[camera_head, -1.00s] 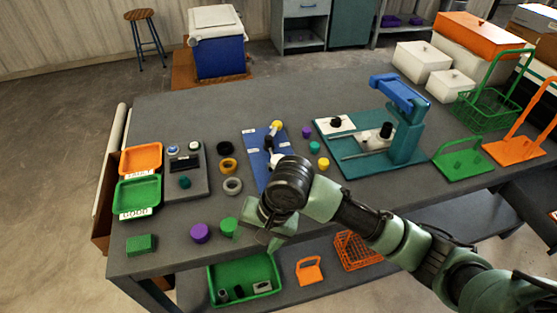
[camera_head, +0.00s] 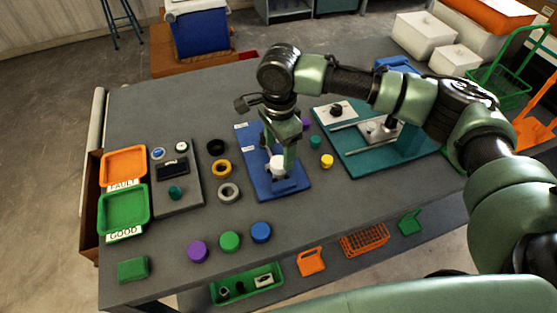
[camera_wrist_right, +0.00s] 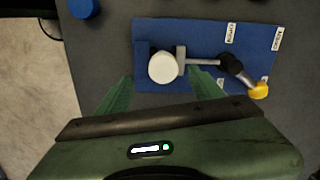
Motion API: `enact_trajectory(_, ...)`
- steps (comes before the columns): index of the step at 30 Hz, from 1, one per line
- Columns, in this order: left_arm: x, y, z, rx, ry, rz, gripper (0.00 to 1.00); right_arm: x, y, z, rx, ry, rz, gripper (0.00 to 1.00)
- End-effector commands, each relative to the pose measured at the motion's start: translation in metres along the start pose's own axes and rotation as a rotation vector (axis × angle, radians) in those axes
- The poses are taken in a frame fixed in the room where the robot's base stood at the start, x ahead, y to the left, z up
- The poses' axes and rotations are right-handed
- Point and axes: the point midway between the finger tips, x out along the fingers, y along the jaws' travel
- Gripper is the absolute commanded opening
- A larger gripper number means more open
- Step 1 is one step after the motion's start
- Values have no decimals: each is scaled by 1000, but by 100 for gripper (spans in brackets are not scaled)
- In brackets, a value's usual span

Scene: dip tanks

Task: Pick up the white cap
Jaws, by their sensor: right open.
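The white cap (camera_head: 278,164) is on the blue board (camera_head: 294,186) in the middle of the table, partly covered by my right gripper in the head view. In the right wrist view the cap (camera_wrist_right: 162,67) shows as a round white disc beside a grey metal fixture (camera_wrist_right: 203,60). My right gripper (camera_head: 284,157) points down at the cap. Its green fingers are open, one at each lower side of the cap in the right wrist view (camera_wrist_right: 160,82). I cannot tell whether they touch it. My left gripper is not in view.
Purple (camera_head: 197,252), green (camera_head: 229,242) and blue (camera_head: 261,232) caps stand near the front edge. Black, yellow and grey rings (camera_head: 229,193) lie left of the board. A teal press base (camera_head: 360,155) stands to the right. Orange and green trays (camera_head: 122,211) are at the left.

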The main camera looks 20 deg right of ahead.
Motion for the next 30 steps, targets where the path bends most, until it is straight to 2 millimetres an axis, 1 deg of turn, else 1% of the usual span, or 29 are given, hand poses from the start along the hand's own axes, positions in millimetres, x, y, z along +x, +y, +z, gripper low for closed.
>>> enact_trajectory(1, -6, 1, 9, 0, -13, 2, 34, 5, 1, -1, 1, 2, 4, 67)
enact_trajectory(2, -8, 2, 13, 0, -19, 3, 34, 9, 1, -1, 0, 2, 4, 67)
enact_trajectory(5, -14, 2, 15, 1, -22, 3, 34, 25, 2, 0, 0, 1, 4, 67)
enact_trajectory(6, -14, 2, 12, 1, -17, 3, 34, 32, 1, 0, 0, 1, 4, 67)
enact_trajectory(8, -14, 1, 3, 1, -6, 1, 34, 38, 1, 0, -1, 1, 2, 67)
enact_trajectory(9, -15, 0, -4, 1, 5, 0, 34, 42, 1, 0, -1, 1, 1, 67)
enact_trajectory(12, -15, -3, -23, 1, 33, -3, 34, 46, 1, 0, -2, 1, 0, 67)
enact_trajectory(14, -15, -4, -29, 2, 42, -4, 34, 46, 1, 0, -2, 1, 0, 67)
enact_trajectory(17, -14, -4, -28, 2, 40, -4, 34, 46, 1, 0, -2, 0, 0, 67)
enact_trajectory(20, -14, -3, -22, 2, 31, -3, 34, 46, 1, 0, -3, 0, 0, 42)
enact_trajectory(21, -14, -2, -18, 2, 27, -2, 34, 46, 1, 0, -3, 0, 0, 31)
enact_trajectory(23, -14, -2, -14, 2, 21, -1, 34, 46, 1, 0, -3, 0, -1, 14)
enact_trajectory(24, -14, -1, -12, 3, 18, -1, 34, 46, 1, 0, -3, 0, -1, 3)
enact_trajectory(30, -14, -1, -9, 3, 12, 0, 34, 46, 0, 0, -3, 0, -1, 3)
